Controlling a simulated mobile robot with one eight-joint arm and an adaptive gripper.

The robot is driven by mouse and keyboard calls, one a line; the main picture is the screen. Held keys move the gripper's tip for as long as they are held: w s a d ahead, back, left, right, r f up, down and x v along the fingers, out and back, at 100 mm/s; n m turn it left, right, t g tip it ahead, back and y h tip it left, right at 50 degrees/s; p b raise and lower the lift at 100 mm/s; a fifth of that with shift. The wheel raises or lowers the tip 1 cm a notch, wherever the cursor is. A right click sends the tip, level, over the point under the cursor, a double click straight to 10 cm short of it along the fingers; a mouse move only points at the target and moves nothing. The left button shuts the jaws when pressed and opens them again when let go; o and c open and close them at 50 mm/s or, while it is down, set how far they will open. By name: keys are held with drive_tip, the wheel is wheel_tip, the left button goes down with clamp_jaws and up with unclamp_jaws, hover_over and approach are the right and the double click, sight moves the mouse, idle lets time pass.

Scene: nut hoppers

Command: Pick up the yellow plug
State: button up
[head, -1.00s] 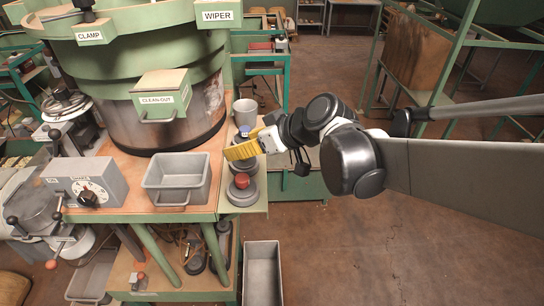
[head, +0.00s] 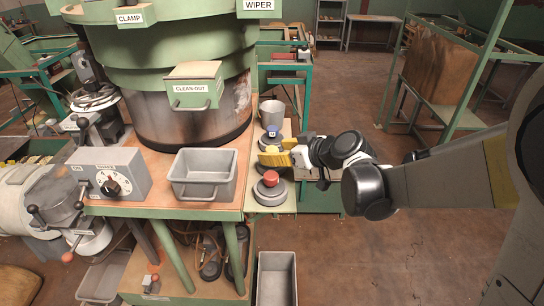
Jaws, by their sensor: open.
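My gripper (head: 274,157), with yellow fingers, is over the narrow side shelf right of the big green machine, pointing left. Its jaws are open. It is above the middle of a row of round grey pieces, between one with a blue knob (head: 272,132) behind and one with a red knob (head: 271,178) in front. I cannot make out the yellow plug apart from the yellow fingers; it may be hidden behind them. Whether the fingers touch anything is too small to tell.
Another grey bin (head: 277,276) is below. Open floor lies right; a green frame (head: 446,116) stands behind.

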drive_tip(key=shift+x, duration=1)
drive_tip(key=shift+d, duration=0.1)
clamp_jaws()
drive_tip(key=shift+r, duration=0.1)
